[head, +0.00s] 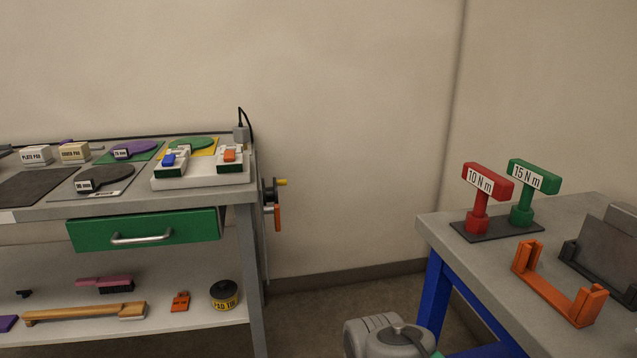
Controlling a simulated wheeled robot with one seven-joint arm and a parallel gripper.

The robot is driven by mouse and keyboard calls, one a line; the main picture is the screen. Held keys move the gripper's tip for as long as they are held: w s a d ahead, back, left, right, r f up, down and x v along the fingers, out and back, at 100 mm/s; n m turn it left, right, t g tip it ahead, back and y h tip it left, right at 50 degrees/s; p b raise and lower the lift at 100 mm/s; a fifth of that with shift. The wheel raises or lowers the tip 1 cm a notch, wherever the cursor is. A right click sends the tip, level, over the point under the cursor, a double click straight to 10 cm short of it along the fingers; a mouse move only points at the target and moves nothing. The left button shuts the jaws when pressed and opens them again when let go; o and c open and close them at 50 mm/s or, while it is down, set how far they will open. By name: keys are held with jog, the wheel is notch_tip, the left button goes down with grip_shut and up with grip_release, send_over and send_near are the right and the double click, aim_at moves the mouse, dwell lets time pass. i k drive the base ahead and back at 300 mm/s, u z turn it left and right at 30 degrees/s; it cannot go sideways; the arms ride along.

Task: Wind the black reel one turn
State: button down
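The black reel (268,192) is mounted on the right side of the grey cart (246,196), just below the top. It is seen nearly edge-on and looks small. A yellow knob (281,182) sticks out from it to the right. An orange grip (277,217) hangs just below it on the same side. A grey-white part of my own arm shows at the bottom edge. My gripper is not in view.
A blue-legged bench (432,226) with red and green torque tools (480,200) stands at right. Bare floor (320,312) lies between cart and bench.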

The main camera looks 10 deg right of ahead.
aim_at(269, 194)
jog(key=z, duration=0.35)
jog(key=k, duration=0.85)
jog(key=u, duration=0.35)
jog(key=i, duration=0.95)
jog(key=u, duration=0.6)
jog(key=i, duration=0.85)
jog(key=z, duration=0.15)
